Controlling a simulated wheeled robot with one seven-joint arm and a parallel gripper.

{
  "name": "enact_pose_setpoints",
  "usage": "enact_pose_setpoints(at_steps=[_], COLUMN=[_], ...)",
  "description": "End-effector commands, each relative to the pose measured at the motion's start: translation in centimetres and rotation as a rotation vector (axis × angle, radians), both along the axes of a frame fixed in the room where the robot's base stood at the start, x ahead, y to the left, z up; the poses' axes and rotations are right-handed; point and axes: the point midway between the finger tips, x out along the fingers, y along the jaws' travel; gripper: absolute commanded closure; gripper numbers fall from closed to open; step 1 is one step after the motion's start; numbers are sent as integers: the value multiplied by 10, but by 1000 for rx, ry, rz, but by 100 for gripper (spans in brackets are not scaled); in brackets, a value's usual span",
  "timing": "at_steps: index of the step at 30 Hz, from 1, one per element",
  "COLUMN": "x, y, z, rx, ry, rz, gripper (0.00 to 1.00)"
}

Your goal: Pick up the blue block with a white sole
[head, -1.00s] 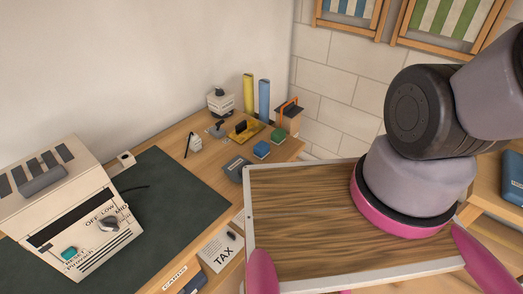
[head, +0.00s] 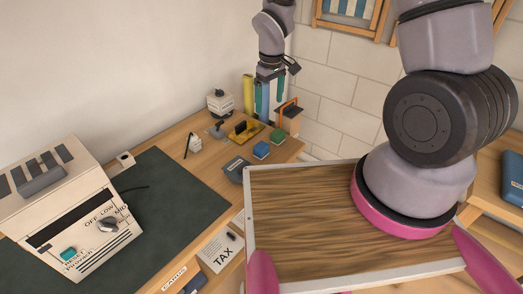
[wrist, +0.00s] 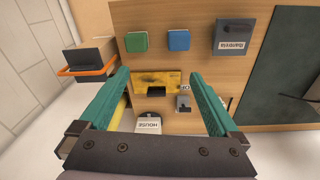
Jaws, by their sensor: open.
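The blue block (head: 261,150) stands on the wooden desk beside a green block (head: 277,136), with a pale edge at its base. In the wrist view the blue block (wrist: 178,40) is beyond my fingertips, near the top, with the green block (wrist: 136,42) to its left. My gripper (head: 268,102) hangs over the back of the desk, behind and above the block, in front of the yellow and blue upright pieces. In the wrist view its teal fingers (wrist: 160,78) are spread wide with nothing held between them.
A yellow plate with a dark handle (wrist: 170,78) lies between my fingers and the blocks. An orange-handled box (head: 290,120) stands right of the green block. A dark labelled box (wrist: 234,36) is right of the blue block.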

Motion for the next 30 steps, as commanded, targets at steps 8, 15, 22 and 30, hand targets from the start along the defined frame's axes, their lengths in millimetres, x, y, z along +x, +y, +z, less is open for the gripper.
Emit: enact_pose_setpoints(at_steps=[8,15,22,30], x=[-20,-22,-22,-24], y=[24,25,25,28], z=[-71,-107,-129,-165], rx=[-17,-19,-17,-19], ry=[71,76,73,74], rz=[139,148,147,147], gripper=[3,3,3,3])
